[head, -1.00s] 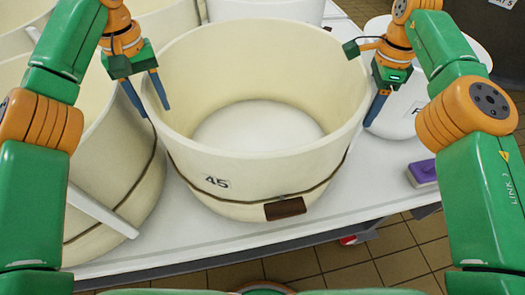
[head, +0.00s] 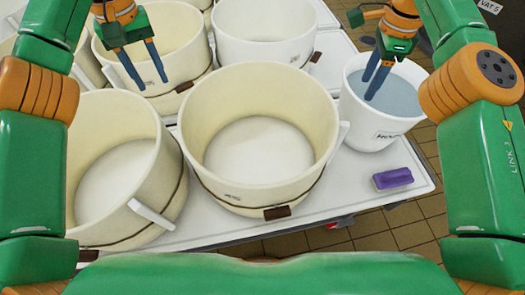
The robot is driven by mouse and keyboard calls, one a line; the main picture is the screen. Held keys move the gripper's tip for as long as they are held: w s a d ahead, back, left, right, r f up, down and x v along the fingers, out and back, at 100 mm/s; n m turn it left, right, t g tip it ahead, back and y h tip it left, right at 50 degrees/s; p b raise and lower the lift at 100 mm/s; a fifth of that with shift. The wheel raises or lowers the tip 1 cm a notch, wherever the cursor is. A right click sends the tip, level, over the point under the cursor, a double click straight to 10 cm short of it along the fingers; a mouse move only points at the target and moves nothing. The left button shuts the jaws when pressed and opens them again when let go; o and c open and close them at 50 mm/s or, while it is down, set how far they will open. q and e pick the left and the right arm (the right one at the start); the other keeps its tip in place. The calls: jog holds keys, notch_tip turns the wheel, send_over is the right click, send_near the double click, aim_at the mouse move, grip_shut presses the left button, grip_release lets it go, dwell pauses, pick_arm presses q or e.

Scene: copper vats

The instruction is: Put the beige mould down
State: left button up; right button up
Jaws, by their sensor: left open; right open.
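The beige mould (head: 265,194) is a round, open, empty tub with a pale floor, a dark band and a brown patch low on its front. It stands upright on the white table (head: 310,215) in the middle of the head view. My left gripper (head: 152,83) is open and empty, up and left of the mould, in front of another cream tub. My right gripper (head: 368,90) is open and empty, up and right of it, over the white bucket. Both grippers are apart from the mould.
A similar cream tub (head: 152,185) stands close on the left; more stand behind (head: 178,92), (head: 262,50). The white bucket (head: 375,132) holds greyish liquid. A purple-topped brush or block (head: 393,178) lies near the right edge. Tiled floor (head: 395,235) lies in front.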

pick_arm(q)
notch_tip(320, 180, up, 9)
jog(key=p, duration=0.6)
send_over(182, 139)
jog(key=w+a, duration=0.2)
jog(key=w, duration=0.1)
pick_arm(e)
notch_tip(182, 139, up, 9)
send_over(342, 138)
jog(key=f+b, duration=1)
jog(key=f, duration=0.1)
jog(key=f+b, duration=1.1)
jog(key=w+f+b, duration=0.1)
jog(key=f+b, duration=1)
pick_arm(q)
jog(key=f, duration=3.2)
jog(key=shift+w+d+f, duration=0.1)
jog(key=shift+d+f, duration=0.1)
jog(key=shift+f, duration=0.05)
pick_arm(e)
jog(key=shift+r, duration=0.25)
jog(key=shift+s, duration=0.1)
